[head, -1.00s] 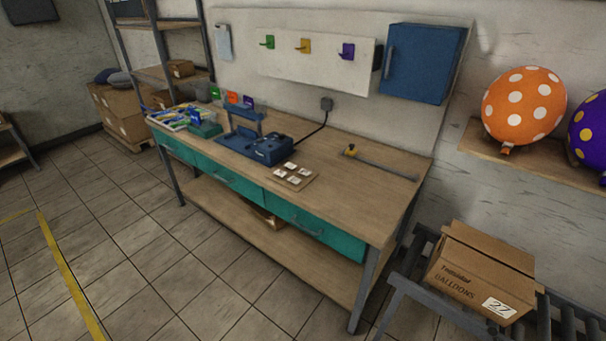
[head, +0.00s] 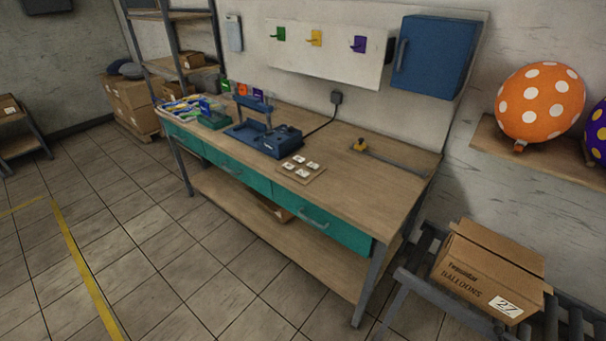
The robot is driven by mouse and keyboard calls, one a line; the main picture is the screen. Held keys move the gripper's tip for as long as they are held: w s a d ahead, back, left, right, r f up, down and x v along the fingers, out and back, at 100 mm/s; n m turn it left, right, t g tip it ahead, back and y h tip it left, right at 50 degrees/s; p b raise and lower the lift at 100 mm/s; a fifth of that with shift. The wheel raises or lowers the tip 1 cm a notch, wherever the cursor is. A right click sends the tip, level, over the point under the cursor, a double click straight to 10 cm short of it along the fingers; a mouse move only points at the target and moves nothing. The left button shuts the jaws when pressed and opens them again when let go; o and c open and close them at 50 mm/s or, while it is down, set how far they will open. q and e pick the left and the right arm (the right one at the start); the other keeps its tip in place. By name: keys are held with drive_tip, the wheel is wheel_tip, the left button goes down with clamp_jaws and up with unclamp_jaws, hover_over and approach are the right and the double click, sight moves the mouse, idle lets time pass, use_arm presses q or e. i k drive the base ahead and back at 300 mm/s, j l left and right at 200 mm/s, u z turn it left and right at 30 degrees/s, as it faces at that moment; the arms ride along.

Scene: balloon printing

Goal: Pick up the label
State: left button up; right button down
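Several small white labels (head: 308,165) lie on a thin brown board (head: 288,171) near the front edge of the workbench (head: 345,185). A white label with the number 27 (head: 506,307) is on the front of the cardboard balloon box (head: 490,270) at the lower right. The frames do not show which label the task means. Neither of my grippers is in view.
A blue machine (head: 268,138) with a black cable stands left of the board. A yellow-handled bar (head: 385,158) lies at the right of the bench. A roller conveyor (head: 415,285) carries the box. The tiled floor (head: 170,260) in front is clear.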

sight(300, 172)
drive_tip(key=z, duration=1.6)
drive_tip(key=j, duration=0.65)
drive_tip(key=i+j+z, duration=0.15)
drive_tip(key=j, duration=0.45)
